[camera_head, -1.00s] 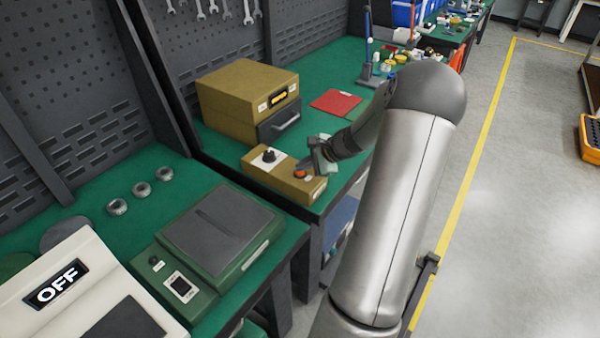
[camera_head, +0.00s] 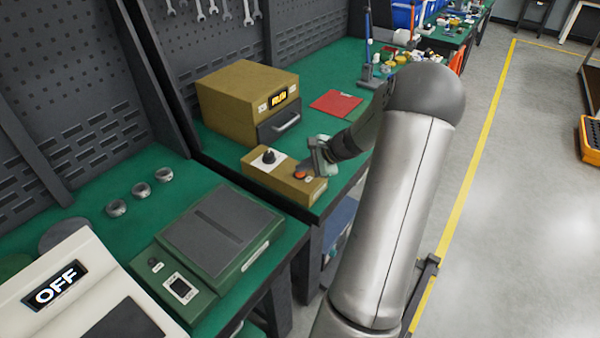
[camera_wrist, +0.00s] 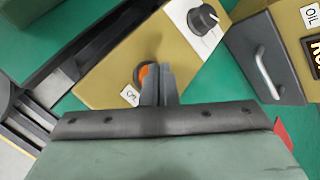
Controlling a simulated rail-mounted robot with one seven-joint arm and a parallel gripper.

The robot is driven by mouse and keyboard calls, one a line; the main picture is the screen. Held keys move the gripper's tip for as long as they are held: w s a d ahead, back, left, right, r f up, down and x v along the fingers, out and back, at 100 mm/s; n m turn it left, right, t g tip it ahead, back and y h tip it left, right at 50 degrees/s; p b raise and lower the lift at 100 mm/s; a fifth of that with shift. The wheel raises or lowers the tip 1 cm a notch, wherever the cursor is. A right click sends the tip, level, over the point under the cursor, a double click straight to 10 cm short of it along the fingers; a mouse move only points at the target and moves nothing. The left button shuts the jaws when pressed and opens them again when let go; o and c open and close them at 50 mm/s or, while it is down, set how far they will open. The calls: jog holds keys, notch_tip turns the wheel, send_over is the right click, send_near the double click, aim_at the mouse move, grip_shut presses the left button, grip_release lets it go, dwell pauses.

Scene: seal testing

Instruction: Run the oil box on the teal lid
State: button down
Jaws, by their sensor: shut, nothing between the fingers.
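The oil box (camera_head: 225,100) is a mustard box with a dark drawer and a small yellow-lit display (camera_head: 279,98). Its drawer (camera_wrist: 262,65) is shut in both views, so the inside is hidden. In front stands a mustard control box (camera_head: 262,180) with a black knob (camera_head: 268,157) on a white plate and an orange button (camera_head: 300,174). My gripper (camera_wrist: 160,72) is shut and empty. Its fingertips are right at the button, partly covering it in the wrist view; I cannot tell whether they touch. I cannot make out a teal lid.
A red folder (camera_head: 336,103) lies right of the oil box. A green device (camera_head: 205,240) and a white device reading OFF (camera_head: 60,285) are on the nearer bench, with several metal rings (camera_head: 140,189) behind. A blue-topped stand (camera_head: 368,50) rises behind my arm.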

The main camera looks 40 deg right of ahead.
aim_at(304, 174)
jog(key=shift+r, duration=0.6)
jog(key=shift+r+p, duration=1.8)
jog(key=shift+r, duration=0.75)
jog(key=shift+f, duration=0.1)
